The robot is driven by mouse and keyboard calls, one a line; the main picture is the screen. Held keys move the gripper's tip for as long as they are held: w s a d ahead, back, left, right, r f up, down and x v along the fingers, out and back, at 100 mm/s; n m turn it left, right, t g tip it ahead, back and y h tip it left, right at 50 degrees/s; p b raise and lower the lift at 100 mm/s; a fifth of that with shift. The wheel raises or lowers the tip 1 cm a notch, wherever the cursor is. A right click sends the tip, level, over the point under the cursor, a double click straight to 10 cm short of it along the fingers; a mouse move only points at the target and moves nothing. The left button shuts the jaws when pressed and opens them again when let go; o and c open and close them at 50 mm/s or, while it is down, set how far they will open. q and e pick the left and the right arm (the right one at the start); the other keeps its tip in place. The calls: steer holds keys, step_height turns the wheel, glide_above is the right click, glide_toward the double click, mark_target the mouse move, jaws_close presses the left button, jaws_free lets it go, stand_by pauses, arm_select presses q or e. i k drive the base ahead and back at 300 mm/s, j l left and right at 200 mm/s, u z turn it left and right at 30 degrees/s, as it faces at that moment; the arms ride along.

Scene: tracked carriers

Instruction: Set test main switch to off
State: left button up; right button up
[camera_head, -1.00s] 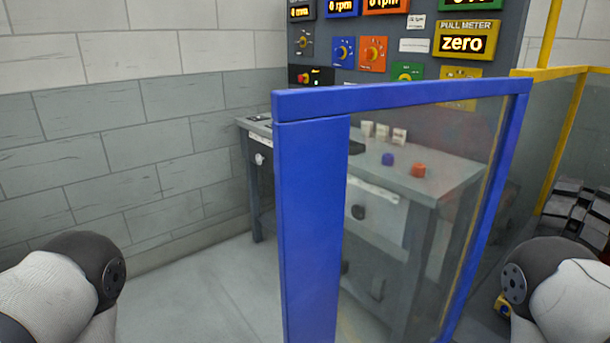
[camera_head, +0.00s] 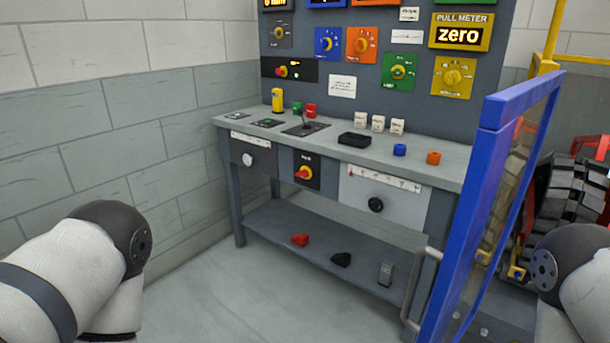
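A red-and-yellow rotary switch (camera_head: 305,173) sits on a black plate on the front of the workbench; the label above it is too small to read. Another red-and-yellow rotary switch (camera_head: 281,72) is on a black plate at the lower left of the upright panel, beside a small lit mark. I cannot tell which of them is the test main switch, or how either is set. Only upper parts of my arms show, at the lower left and lower right. Both grippers are out of view.
The workbench (camera_head: 228,122) stands before the upright panel (camera_head: 300,98) with coloured dials. A blue-framed clear gate (camera_head: 462,225) with a grey handle stands at right. Red and black pieces lie on the lower shelf (camera_head: 262,228). Floor is clear at left front.

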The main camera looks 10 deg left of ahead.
mark_target(304, 173)
steer(key=i+j+u, duration=0.15)
steer(key=j, duration=0.3)
steer(key=j+u, duration=0.1)
steer(key=j, duration=0.35)
steer(key=i+j+z, duration=0.2)
steer(key=i+z, duration=0.2)
steer(key=i+j+z, duration=0.85)
steer(key=i, duration=0.1)
